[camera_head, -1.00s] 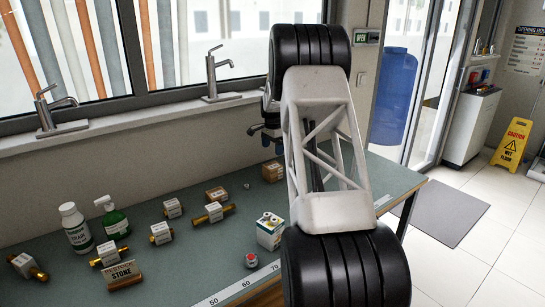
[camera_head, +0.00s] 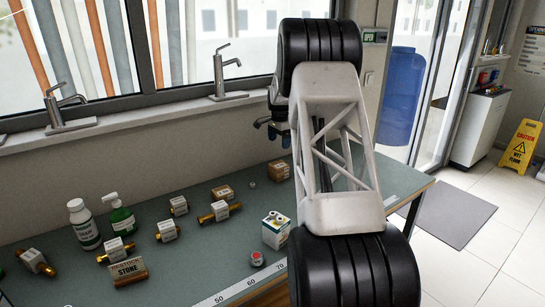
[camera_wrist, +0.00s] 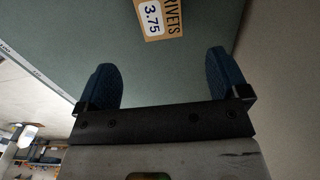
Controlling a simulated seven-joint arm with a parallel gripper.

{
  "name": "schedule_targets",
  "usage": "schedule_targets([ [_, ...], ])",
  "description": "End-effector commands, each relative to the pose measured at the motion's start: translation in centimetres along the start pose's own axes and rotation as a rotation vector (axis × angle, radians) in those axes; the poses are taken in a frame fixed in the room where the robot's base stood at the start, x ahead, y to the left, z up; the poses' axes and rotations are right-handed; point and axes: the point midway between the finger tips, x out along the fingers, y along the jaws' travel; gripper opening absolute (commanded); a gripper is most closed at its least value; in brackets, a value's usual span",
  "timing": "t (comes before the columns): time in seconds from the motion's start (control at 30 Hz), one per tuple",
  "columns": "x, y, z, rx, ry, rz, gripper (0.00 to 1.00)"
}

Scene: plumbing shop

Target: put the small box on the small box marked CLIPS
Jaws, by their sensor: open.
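Two small tan boxes lie on the green bench top in the head view: one at the middle (camera_head: 222,193) and one farther right (camera_head: 279,171), below my gripper (camera_head: 277,127). Their print is too small to read there, so I cannot tell which is marked CLIPS. In the wrist view a tan box reading RIVETS and 3.75 (camera_wrist: 163,20) is cut off by the top edge. My gripper, also in the wrist view (camera_wrist: 162,62), is open with nothing between its blue fingers. The RIVETS box lies beyond the fingertips, apart from them.
Brass fittings with white tags (camera_head: 220,211), a white bottle (camera_head: 84,226), a green pump bottle (camera_head: 118,216), a sign reading STONE (camera_head: 128,271), a white-green carton (camera_head: 275,230) and a red-topped item (camera_head: 257,258) stand on the bench. Window and taps line the back.

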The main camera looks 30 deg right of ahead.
Motion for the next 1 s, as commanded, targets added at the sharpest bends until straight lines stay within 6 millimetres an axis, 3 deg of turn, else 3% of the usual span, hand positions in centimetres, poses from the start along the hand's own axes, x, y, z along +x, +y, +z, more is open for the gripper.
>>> schedule_targets([
  [0.27,-0.6,0.2,0.7,-0.014,0.002,-0.003,0.93],
  [0.43,-2.3,1.1,3.0,-0.063,0.006,-0.010,0.93],
  [0.67,-5.9,3.6,8.8,-0.188,0.017,-0.026,0.93],
  [1.0,-10.9,9.4,18.1,-0.401,0.037,-0.051,0.93],
])
